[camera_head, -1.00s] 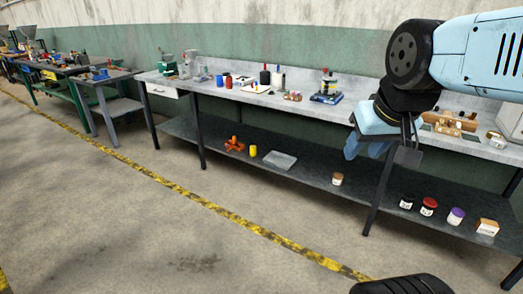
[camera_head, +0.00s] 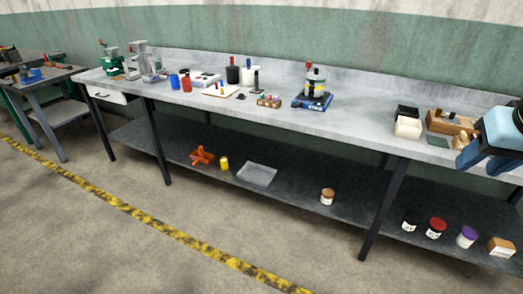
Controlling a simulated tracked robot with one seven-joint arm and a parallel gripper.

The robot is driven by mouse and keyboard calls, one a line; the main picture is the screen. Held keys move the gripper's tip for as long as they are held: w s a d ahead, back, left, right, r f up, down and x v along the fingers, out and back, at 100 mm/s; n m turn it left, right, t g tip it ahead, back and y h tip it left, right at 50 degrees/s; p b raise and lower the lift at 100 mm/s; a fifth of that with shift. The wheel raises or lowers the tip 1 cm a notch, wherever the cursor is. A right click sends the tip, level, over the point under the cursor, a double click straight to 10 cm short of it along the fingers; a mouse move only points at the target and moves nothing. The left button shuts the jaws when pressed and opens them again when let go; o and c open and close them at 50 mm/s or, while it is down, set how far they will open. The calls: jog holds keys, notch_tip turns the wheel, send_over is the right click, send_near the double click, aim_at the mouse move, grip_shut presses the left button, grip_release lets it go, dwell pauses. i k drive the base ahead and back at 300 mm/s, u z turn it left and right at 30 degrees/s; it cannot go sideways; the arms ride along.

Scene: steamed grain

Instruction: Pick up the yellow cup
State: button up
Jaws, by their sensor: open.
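The yellow cup (camera_head: 224,164) is small and stands upright on the dark lower shelf (camera_head: 290,192) of the long workbench. It is between an orange-red cross-shaped object (camera_head: 202,156) and a clear shallow tray (camera_head: 257,174). My gripper (camera_head: 468,160) is at the right edge of the view, partly cut off, in front of the benchtop. It is open, with nothing seen in it, and far to the right of the cup.
The benchtop (camera_head: 240,108) above the cup holds bottles, a blue cup (camera_head: 174,82) and a red cup (camera_head: 187,84). Bench legs (camera_head: 157,142) (camera_head: 385,208) frame the shelf. Several jars (camera_head: 437,228) stand at its right. The floor in front (camera_head: 150,250) is clear.

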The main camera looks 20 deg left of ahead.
aim_at(223, 160)
jog(key=u, duration=0.05)
jog(key=i, duration=1.05)
jog(key=u, duration=0.85)
jog(key=i, duration=0.65)
jog(key=u, duration=0.5)
jog(key=k, duration=0.85)
jog(key=u, duration=0.2)
jog(key=i, duration=0.85)
jog(key=z, duration=0.1)
